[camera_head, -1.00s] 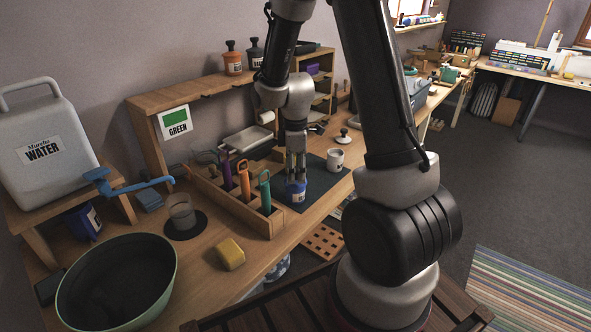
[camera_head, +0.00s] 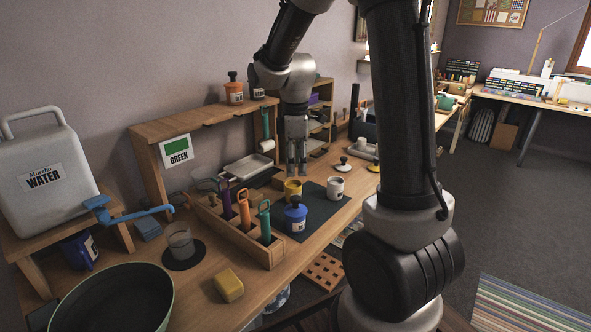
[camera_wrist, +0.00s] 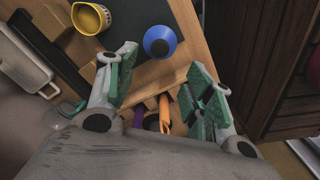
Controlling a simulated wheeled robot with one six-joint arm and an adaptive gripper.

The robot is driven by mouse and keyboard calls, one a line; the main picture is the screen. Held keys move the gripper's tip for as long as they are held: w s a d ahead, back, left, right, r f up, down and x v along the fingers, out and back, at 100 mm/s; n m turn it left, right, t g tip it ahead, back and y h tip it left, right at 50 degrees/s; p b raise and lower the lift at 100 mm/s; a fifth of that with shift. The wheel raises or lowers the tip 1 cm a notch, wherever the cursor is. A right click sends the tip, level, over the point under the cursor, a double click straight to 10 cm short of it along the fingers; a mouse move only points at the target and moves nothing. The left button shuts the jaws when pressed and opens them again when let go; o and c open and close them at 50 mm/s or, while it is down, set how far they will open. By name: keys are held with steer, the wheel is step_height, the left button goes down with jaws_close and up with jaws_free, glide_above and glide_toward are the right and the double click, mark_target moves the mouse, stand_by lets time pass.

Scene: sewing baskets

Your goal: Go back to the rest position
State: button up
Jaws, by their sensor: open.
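My gripper (camera_head: 296,172) is open and empty in the head view, pointing down above the back part of the bench beside the dark mat. In the wrist view its two fingers (camera_wrist: 165,95) are spread wide with nothing between them. A blue jar with a dark blue knob (camera_head: 296,214) stands on the mat (camera_head: 318,205), in front of my gripper and apart from it. It shows in the wrist view as a blue round top (camera_wrist: 160,42). A yellow cup (camera_head: 292,190) stands just below and in front of the fingertips; the wrist view shows it too (camera_wrist: 90,18).
A white cup (camera_head: 336,188) stands on the mat. A wooden rack (camera_head: 238,232) holds purple, orange and teal-handled tools. A wooden shelf (camera_head: 190,118) with a GREEN sign rises behind. A yellow sponge (camera_head: 229,286), a bowl (camera_head: 112,298) and a water container (camera_head: 46,165) are at left.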

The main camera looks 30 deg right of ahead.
stand_by(0.4)
steer(key=s+r+m+t, duration=0.1)
steer(key=s+r+m, duration=0.3)
steer(key=s, duration=0.3)
steer(key=s+r+m+t, duration=0.2)
steer(key=s+r+m, duration=0.2)
steer(key=s, duration=0.3)
steer(key=s+d+r+m+t, duration=0.1)
steer(key=s+r+m, duration=0.3)
steer(key=s, duration=0.3)
steer(key=shift+s+m, duration=0.3)
steer(key=shift+m, duration=0.3)
